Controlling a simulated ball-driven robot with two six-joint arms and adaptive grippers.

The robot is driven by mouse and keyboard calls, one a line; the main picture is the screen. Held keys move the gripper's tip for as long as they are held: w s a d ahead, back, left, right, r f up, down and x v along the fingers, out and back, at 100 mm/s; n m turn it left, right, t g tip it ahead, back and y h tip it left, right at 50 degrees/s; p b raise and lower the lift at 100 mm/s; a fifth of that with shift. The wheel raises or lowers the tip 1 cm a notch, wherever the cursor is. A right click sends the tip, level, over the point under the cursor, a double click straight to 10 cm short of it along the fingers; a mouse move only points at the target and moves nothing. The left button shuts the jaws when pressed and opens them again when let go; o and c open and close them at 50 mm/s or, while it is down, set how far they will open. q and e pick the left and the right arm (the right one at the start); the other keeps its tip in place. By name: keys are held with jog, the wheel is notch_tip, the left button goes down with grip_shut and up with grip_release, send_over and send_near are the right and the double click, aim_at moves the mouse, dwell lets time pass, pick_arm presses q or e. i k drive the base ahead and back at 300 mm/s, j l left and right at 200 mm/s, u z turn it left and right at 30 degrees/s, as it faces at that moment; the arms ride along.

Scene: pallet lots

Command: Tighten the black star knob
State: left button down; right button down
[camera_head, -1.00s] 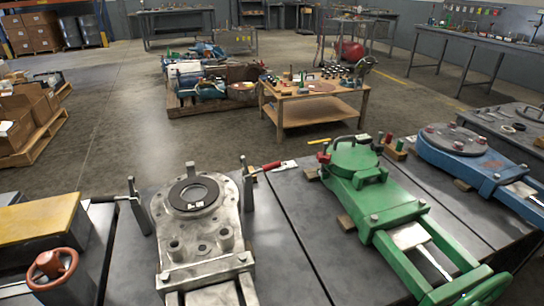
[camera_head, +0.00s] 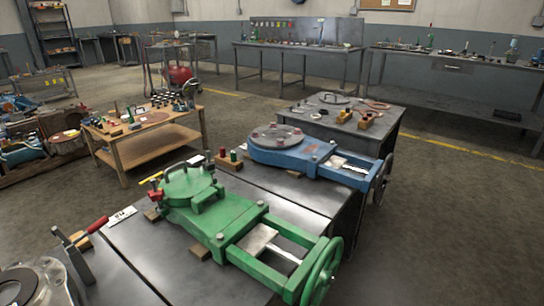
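I cannot pick out a black star knob for certain. Several small dark round pieces (camera_head: 163,104) stand on the low wooden table (camera_head: 150,155), too small to tell what they are. A green gate-like fixture (camera_head: 215,215) with a green handwheel (camera_head: 322,270) lies on the nearest dark bench. A blue fixture (camera_head: 310,148) with a round grey top lies behind it to the right. Part of a bare metal fixture (camera_head: 35,285) shows at the lower left corner. Neither of my grippers is in view.
A dark table (camera_head: 345,112) with small parts stands behind the blue fixture. Long workbenches (camera_head: 300,48) line the back wall. A loaded pallet (camera_head: 45,165) is at the left edge. The concrete floor (camera_head: 450,210) at the right is clear.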

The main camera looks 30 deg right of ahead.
aim_at(212, 165)
jog(key=z, duration=0.35)
jog(key=l+u, duration=0.2)
jog(key=u, duration=0.2)
jog(key=l+u, duration=0.35)
jog(key=k+l+u, duration=0.1)
jog(key=u, duration=0.3)
jog(key=k+l+u, duration=0.1)
jog(key=u, duration=0.25)
jog(key=l, duration=0.05)
